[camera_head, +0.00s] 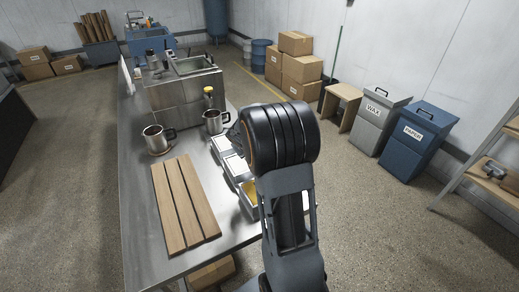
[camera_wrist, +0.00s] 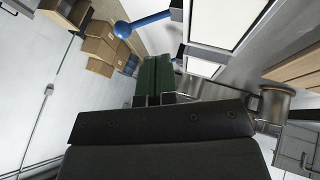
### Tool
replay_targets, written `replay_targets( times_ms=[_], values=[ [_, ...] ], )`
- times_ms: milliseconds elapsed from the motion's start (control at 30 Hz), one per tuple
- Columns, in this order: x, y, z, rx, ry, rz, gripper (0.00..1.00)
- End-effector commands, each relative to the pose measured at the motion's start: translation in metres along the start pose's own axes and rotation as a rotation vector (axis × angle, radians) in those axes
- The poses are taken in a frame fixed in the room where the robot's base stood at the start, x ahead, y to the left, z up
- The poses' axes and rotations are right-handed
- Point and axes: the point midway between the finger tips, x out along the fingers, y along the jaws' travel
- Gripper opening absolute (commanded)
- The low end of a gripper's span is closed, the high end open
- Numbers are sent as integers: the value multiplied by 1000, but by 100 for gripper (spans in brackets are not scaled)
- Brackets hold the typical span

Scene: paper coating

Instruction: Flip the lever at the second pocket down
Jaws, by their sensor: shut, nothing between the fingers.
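In the wrist view a blue lever (camera_wrist: 150,20) with a round ball end sticks out sideways beside a white-topped pocket (camera_wrist: 222,20). A second white panel (camera_wrist: 201,67) lies nearer me. I cannot tell which pocket the lever belongs to. My gripper (camera_wrist: 155,62) shows as two green fingers, shut together and empty, just short of the lever in the picture, with a gap between. In the head view the row of pockets (camera_head: 221,144) runs along the right side of the steel table, partly hidden by my arm. My gripper and the lever are hidden there.
Wooden slats (camera_head: 183,205) lie on the steel table (camera_head: 140,240). Two metal mugs (camera_head: 154,139) (camera_head: 213,122) stand beyond them, near the sink unit (camera_head: 185,95). A tray with yellow contents (camera_head: 249,198) is beside my arm. Floor to the right is clear before the bins (camera_head: 376,118).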

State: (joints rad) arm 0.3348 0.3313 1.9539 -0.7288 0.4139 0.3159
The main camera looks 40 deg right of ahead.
Motion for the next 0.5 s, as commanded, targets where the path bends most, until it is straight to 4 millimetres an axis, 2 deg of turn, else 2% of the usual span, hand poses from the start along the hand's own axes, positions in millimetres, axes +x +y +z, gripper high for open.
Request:
replay_targets(
  times_ms=[33,233,300,500],
  values=[
    [11,0,0,1,-3,-1,0],
    [46,0,0,0,-2,-1,0],
    [48,11,0,4,-1,0,0],
    [61,26,2,2,-1,0,0]
  ],
)
